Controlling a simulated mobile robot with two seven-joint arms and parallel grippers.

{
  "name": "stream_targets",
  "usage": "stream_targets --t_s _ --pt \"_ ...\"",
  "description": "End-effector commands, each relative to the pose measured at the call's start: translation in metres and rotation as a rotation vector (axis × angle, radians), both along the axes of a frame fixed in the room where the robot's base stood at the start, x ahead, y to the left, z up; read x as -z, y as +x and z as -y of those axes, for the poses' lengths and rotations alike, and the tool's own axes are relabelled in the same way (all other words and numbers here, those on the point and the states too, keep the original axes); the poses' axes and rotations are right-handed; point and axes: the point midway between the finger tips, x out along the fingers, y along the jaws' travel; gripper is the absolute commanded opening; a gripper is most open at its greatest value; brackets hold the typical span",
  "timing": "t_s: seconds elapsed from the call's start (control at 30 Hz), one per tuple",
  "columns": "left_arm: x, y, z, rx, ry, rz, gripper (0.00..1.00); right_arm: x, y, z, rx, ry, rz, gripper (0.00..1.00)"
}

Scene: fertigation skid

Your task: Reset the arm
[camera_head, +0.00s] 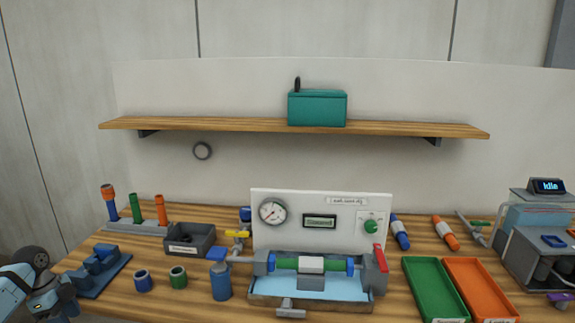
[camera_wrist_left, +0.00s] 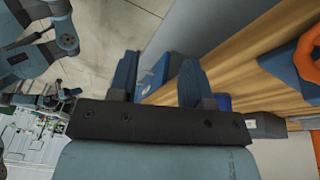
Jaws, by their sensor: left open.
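My left arm (camera_head: 35,290) shows at the lower left corner of the head view, beside the table's left end. In the left wrist view my left gripper (camera_wrist_left: 162,78) has its two dark fingers apart, with nothing seen held between them. The wooden table edge (camera_wrist_left: 215,65) lies beyond and to the right of the fingers in that view. A blue block-like fixture (camera_head: 97,270) is the table item closest to the left arm. My right arm and gripper are not in view.
A skid panel (camera_head: 320,210) with gauge stands mid-table behind a clamped green-and-blue pipe (camera_head: 330,264). Green (camera_head: 435,290) and orange (camera_head: 480,290) trays lie right. A grey bin (camera_head: 190,240), blue bottle (camera_head: 220,281) and small cups stand left. A shelf (camera_head: 230,125) hangs above.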

Motion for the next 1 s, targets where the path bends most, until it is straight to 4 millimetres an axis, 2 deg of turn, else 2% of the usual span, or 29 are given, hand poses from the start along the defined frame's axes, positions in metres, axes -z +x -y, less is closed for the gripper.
stream_targets --t_s 0.03,0.1,0.27,0.47,0.63,0.8,1.0 --pt "0.001 -0.016 -0.014 -0.006 0.025 -0.008 0.45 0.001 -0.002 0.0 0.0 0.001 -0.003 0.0" --pt "-0.001 -0.033 -0.028 -0.012 0.054 -0.014 0.45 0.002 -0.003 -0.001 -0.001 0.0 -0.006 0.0" --pt "-0.008 -0.069 -0.056 -0.015 0.12 -0.028 0.45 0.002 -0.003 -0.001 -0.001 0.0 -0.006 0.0" --pt "-0.01 -0.028 -0.087 -0.321 0.292 0.186 0.45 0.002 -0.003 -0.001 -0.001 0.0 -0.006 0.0" --pt "-0.027 0.011 -0.12 -0.592 0.404 0.458 0.45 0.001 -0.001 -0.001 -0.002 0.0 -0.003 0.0" --pt "-0.065 0.049 -0.146 -0.816 0.423 0.821 0.45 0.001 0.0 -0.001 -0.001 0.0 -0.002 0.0" --pt "-0.115 0.078 -0.152 -0.913 0.311 1.19 0.45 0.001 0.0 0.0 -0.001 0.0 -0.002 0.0"
